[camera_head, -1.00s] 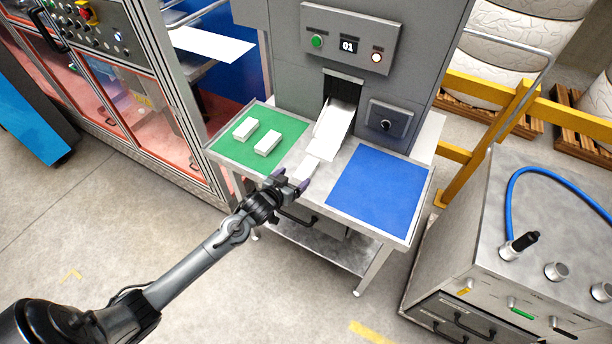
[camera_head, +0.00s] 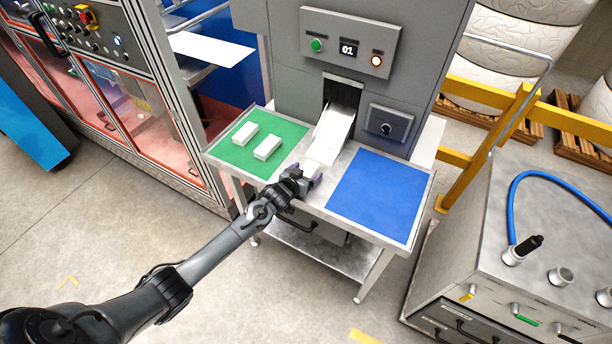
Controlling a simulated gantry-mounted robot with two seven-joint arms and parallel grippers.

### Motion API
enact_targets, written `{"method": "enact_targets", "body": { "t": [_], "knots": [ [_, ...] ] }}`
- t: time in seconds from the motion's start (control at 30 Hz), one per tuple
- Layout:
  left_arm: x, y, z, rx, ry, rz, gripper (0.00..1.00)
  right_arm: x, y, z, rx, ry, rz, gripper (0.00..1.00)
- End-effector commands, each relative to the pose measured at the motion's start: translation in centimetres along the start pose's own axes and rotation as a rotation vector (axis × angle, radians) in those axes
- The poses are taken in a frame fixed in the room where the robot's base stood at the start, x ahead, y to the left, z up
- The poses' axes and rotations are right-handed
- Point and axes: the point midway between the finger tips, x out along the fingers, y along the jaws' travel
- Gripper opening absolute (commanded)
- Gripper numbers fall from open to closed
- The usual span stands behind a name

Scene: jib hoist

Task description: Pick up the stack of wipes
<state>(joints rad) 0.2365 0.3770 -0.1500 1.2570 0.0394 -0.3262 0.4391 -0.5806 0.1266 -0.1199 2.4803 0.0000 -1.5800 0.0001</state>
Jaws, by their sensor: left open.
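A white chute (camera_head: 335,124) slopes down out of the slot in the grey machine. White material, seemingly the stack of wipes (camera_head: 323,152), lies at its lower end on the metal table. I cannot clearly tell where the chute ends and the stack begins. My left gripper (camera_head: 316,175) is open at the table's front edge, right at the near end of this white material, and its fingers hide part of it. I cannot tell whether they touch it. My right gripper is not in view.
Two white blocks (camera_head: 267,147) sit on the green mat (camera_head: 237,157) at left. The blue mat (camera_head: 378,192) at right is empty. The grey machine (camera_head: 420,65) stands behind the table. A steel cabinet with a blue hose (camera_head: 512,205) stands at right.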

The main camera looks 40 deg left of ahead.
Motion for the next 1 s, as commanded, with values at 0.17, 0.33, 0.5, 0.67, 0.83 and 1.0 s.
{"method": "enact_targets", "body": {
  "t": [0.17,0.33,0.5,0.67,0.83,1.0],
  "knots": [
    [0.25,0.02,0.03,0.0,-0.001,0.0,0.85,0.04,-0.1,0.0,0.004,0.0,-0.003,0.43],
    [0.23,0.02,0.02,0.0,-0.001,0.0,0.77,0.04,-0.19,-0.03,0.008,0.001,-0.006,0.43],
    [0.22,0.02,0.02,0.0,-0.001,0.0,0.51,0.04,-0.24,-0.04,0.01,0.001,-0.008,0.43],
    [0.21,0.01,0.02,0.0,0.0,0.0,0.28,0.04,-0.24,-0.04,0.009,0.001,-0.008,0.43],
    [0.21,0.01,-0.03,0.0,0.0,0.0,0.22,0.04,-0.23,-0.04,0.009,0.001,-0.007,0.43],
    [0.11,0.01,-0.31,0.0,0.001,0.0,0.22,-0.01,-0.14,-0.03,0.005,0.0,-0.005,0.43]
  ]
}}
